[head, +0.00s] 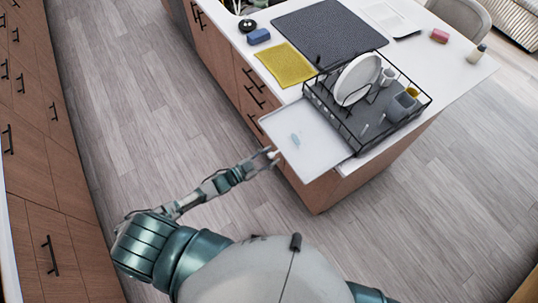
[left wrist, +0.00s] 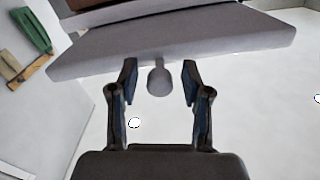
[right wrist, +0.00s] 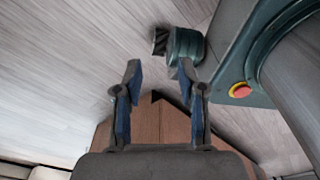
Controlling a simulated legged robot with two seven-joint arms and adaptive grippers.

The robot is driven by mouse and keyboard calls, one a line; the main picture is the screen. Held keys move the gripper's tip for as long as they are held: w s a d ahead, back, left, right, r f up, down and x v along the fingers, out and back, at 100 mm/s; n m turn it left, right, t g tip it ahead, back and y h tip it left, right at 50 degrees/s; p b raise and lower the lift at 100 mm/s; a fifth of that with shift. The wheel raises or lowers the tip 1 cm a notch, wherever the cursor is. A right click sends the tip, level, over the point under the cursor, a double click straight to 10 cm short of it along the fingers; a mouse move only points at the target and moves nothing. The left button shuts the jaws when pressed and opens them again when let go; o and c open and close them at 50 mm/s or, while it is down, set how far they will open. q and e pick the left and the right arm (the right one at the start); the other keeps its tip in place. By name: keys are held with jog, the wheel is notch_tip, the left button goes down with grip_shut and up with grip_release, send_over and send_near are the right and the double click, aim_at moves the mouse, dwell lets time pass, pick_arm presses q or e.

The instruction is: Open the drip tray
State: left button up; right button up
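The white drip tray (head: 303,146) sticks out from under the black dish rack (head: 368,98) past the island's edge in the head view. In the left wrist view the tray's grey-looking front (left wrist: 175,50) spans the top, with a rounded knob (left wrist: 158,80) below it. My left gripper (head: 274,156) is at the tray's near left edge. In the left wrist view its fingers (left wrist: 160,82) are apart, one on each side of the knob, with gaps to it. My right gripper (right wrist: 157,75) is open and empty, over the floor in the right wrist view.
The rack holds a white plate (head: 357,79), a cup and other dishes. A yellow cloth (head: 285,64), a dark mat (head: 328,35) and a blue sponge (head: 258,36) lie on the island counter. Wooden drawers (head: 35,140) stand along the left. The floor between is clear.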

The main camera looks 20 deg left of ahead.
pick_arm(q)
jog(key=shift+w+d+r, duration=0.1)
jog(key=shift+w+d, duration=0.1)
jog(key=shift+d, duration=0.05)
jog(key=v, duration=1.2)
pick_arm(e)
jog(key=shift+w+d, duration=0.25)
jog(key=shift+d, duration=0.6)
jog(key=shift+a, duration=0.1)
